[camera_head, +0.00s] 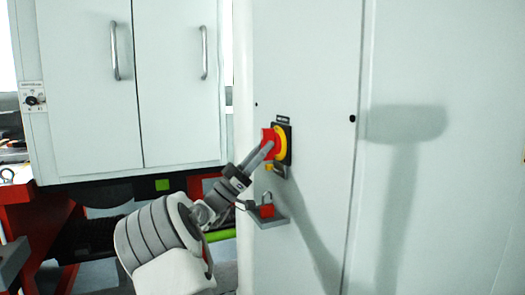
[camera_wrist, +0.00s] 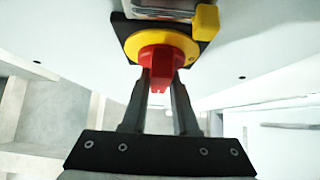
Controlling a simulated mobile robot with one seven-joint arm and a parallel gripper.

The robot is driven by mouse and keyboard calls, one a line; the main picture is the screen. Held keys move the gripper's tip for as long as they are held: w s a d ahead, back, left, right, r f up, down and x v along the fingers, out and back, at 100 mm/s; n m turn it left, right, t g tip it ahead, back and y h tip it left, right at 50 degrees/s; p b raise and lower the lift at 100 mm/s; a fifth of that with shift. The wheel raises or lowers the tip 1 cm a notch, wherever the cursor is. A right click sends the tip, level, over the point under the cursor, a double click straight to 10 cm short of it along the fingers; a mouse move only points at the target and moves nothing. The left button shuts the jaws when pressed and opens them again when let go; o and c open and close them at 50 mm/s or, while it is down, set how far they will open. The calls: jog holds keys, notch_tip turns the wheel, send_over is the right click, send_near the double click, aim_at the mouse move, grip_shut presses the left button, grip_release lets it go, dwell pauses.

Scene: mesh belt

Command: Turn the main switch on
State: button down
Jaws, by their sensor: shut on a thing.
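The main switch is a red knob (camera_head: 269,138) on a yellow round plate (camera_head: 281,145) with a black square backing (camera_head: 286,129), mounted on the side of a pale cabinet. In the wrist view the red knob (camera_wrist: 160,65) sits in the yellow ring (camera_wrist: 135,45), with its grip bar between my fingers. My gripper (camera_head: 264,152) reaches up to it from the lower left and is shut on the knob. It also shows in the wrist view (camera_wrist: 160,90), one finger on each side of the bar. The fingertips partly hide the knob in the head view.
A small grey shelf (camera_head: 270,220) with a red padlock (camera_head: 266,210) juts out below the switch. A white cabinet (camera_head: 85,100) with two handled doors stands at the left. A red bench (camera_head: 35,215) is at the lower left. The panel right of the switch is bare.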

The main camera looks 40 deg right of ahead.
jog(key=c, duration=0.7)
grip_release()
jog(key=p+v, duration=0.2)
jog(key=v, duration=1.5)
jog(key=shift+w+a+f+p, duration=0.1)
jog(key=shift+a+f+p, duration=0.1)
jog(key=shift+p, duration=0.15)
jog(key=shift+d+r, duration=0.1)
